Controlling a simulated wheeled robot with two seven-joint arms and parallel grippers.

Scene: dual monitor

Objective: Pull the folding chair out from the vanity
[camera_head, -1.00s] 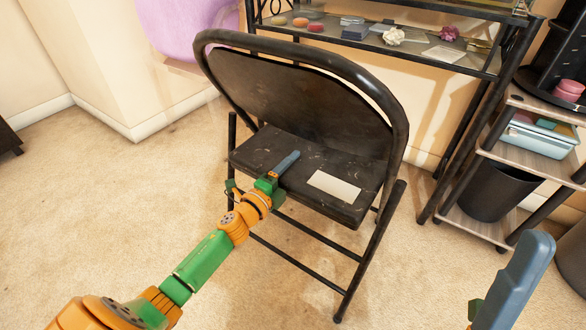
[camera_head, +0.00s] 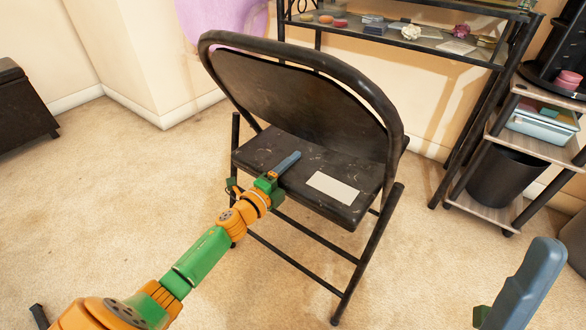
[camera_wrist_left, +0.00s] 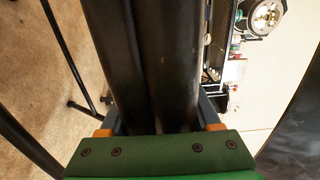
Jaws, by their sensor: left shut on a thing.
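The black folding chair (camera_head: 300,100) stands unfolded on the carpet, its backrest toward me. Its scuffed seat carries a white rectangular patch (camera_head: 332,188). In the left wrist view the dark chair part (camera_wrist_left: 150,60) runs between the fingers. The black-framed vanity (camera_head: 430,42) stands behind the chair against the wall. My right gripper (camera_head: 525,287) shows only partly at the lower right, apart from the chair; its opening cannot be seen.
A shelf unit (camera_head: 493,208) with a dark bin (camera_head: 503,178) and a blue box (camera_head: 541,124) stands right of the vanity. A dark ottoman (camera_head: 25,105) stands at far left. Carpet (camera_head: 130,200) left of the chair is clear.

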